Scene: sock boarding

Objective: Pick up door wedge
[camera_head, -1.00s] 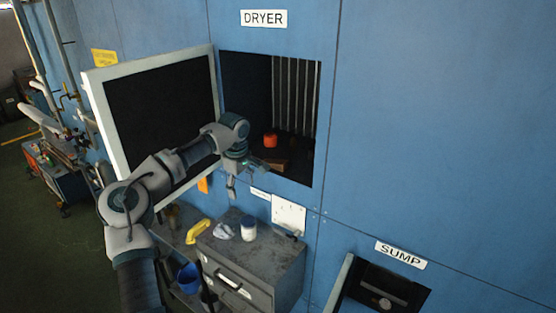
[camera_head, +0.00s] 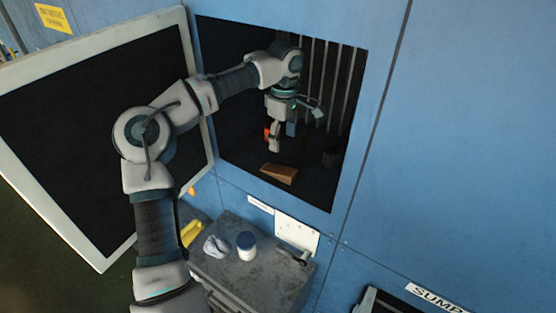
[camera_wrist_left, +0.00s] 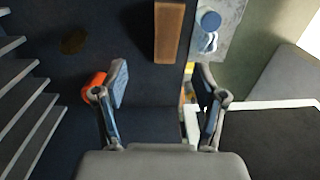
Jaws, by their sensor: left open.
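The door wedge (camera_head: 278,174) is a brown wooden block lying on the dark dryer floor near the opening's lower edge. It also shows in the left wrist view (camera_wrist_left: 168,32), at the top, beyond my fingertips. My left gripper (camera_head: 294,133) is inside the dryer opening, above and slightly behind the wedge in the head view, and apart from it. In the left wrist view its two fingers (camera_wrist_left: 162,82) are spread wide with nothing between them. My right gripper is not in view.
A red-orange object (camera_head: 267,132) is partly hidden behind my left gripper, and a dark round object (camera_head: 331,157) lies to the right. Vertical bars (camera_head: 327,80) line the dryer's back. The open dryer door (camera_head: 100,130) stands left. A grey cabinet (camera_head: 245,275) below holds a white jar (camera_head: 246,246).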

